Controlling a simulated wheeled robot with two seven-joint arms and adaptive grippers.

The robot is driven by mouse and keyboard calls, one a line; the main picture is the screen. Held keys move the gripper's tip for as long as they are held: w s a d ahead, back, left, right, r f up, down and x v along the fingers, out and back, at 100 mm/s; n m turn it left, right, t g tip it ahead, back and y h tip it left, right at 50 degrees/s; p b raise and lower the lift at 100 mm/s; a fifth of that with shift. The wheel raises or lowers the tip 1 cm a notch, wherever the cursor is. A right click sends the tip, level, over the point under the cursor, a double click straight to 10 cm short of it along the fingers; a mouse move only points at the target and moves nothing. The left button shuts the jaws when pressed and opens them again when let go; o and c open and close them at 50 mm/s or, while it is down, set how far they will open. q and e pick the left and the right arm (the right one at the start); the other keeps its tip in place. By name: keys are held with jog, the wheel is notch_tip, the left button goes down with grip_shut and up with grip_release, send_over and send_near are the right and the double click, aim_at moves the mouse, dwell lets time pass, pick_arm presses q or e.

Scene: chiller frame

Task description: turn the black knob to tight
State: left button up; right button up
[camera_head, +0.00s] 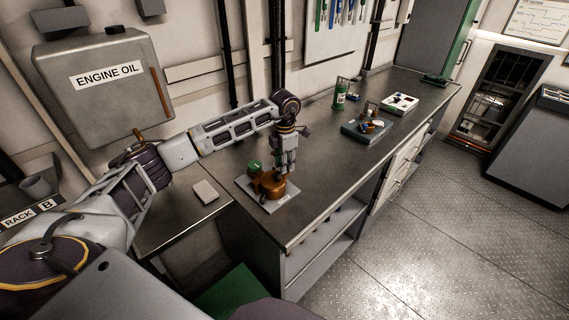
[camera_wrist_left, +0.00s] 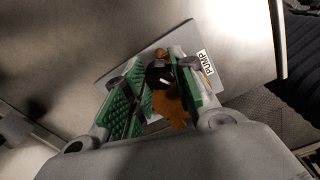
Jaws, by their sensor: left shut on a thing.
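In the left wrist view, the plate (camera_wrist_left: 122,77) bears a "PUMP" label (camera_wrist_left: 205,62). The black knob (camera_wrist_left: 161,73) shows there on top of the copper body (camera_wrist_left: 176,106). My left gripper (camera_head: 283,170) points down over the pump. Its green-padded fingers (camera_wrist_left: 160,86) are shut on the black knob, one on either side. In the head view the gripper hides the knob. My right gripper is not in view.
A small pale block (camera_head: 206,191) lies at the left. The bench around the plate is clear.

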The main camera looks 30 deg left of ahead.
pick_arm(q)
jog(key=o, duration=1.1)
jog(key=shift+c, duration=0.2)
jog(key=shift+r, duration=0.1)
notch_tip(320, 180, up, 12)
